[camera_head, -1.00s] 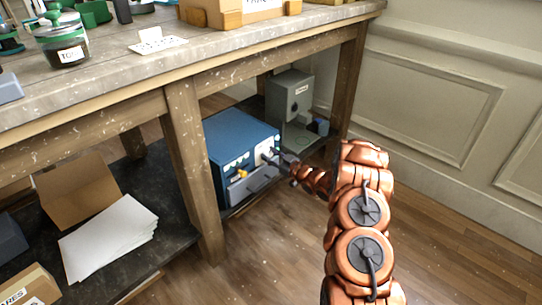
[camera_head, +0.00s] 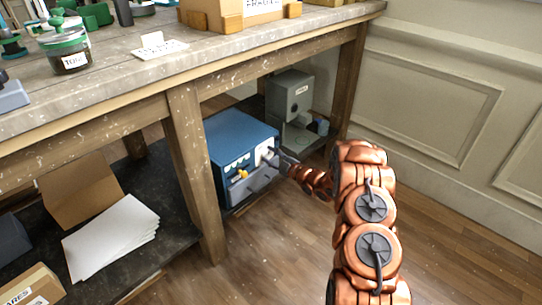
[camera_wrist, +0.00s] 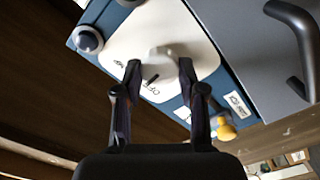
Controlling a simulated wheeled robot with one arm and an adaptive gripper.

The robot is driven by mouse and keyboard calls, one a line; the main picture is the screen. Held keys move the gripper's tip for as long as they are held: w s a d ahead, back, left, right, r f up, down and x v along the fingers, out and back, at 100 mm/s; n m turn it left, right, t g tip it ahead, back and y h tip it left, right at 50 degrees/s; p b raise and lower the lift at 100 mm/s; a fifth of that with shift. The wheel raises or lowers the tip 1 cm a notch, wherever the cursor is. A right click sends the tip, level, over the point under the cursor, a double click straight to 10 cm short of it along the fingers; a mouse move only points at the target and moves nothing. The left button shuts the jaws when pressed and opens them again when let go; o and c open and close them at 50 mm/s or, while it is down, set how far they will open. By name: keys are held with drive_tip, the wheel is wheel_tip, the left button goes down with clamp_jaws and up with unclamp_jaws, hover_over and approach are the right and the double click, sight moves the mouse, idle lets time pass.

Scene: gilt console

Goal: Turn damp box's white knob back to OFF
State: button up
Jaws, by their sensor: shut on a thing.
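The blue damp box (camera_head: 240,135) stands on the low shelf under the bench. Its front has a white plate (camera_wrist: 120,45) carrying the white knob (camera_wrist: 160,58), which shows close up in the wrist view. My gripper (camera_wrist: 160,75) has one finger on each side of the knob and is shut on it. A dark mark shows on the knob, above printed lettering that seems to read OFF, seen at a slant. The knob's exact setting is hard to tell. In the head view my gripper (camera_head: 277,158) reaches the box front from the right and hides the knob.
A yellow knob (camera_wrist: 227,131) and a small label sit beside the plate. A grey panel with a dark handle (camera_wrist: 303,50) is close by. A grey-green box (camera_head: 290,95) stands behind the blue box. A wooden bench leg (camera_head: 190,160) stands left; the floor in front is clear.

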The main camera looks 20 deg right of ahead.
drive_tip(key=n+b, duration=0.2)
drive_tip(key=n, duration=0.4)
drive_tip(key=shift+f, duration=0.1)
idle(0.5)
drive_tip(key=o, duration=1.1)
drive_tip(key=shift+o, duration=0.2)
drive_tip(key=v, duration=1.2)
